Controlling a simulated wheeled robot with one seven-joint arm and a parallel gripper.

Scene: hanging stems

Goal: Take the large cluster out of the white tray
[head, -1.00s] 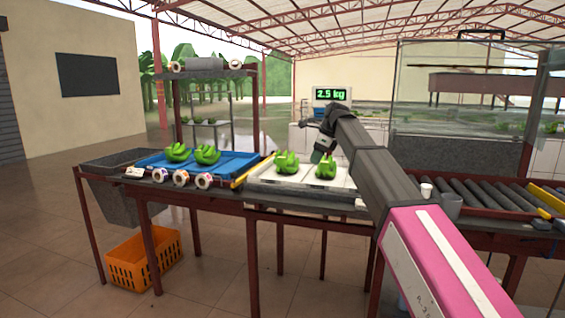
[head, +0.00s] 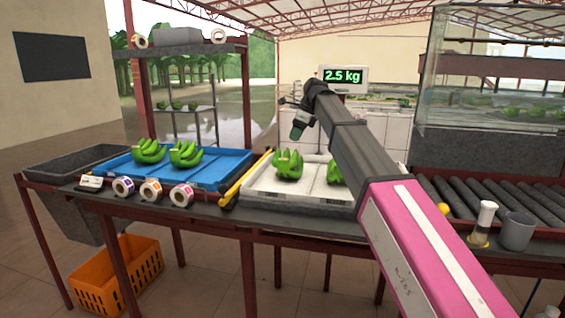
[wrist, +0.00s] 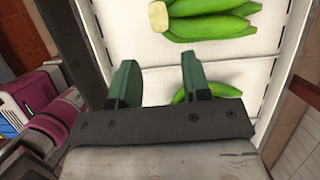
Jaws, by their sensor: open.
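The white tray (head: 262,184) sits on the table with two green banana clusters in it. One cluster (head: 288,165) is in full view; the other (head: 334,173) is partly hidden behind my arm, so I cannot compare their sizes surely. My gripper (head: 299,130) hangs above the tray's far side, apart from both clusters. In the wrist view my gripper (wrist: 160,78) is open and empty over the white tray (wrist: 160,52). One cluster (wrist: 205,20) lies beyond the fingertips, its pale cut crown visible. Part of another cluster (wrist: 180,96) shows behind the right finger.
A blue tray (head: 222,167) with two more clusters stands left, past a yellow bar (head: 246,178). Sticker rolls (head: 151,191) line the front edge. A grey cup (head: 517,231) and rollers (head: 505,200) are right.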

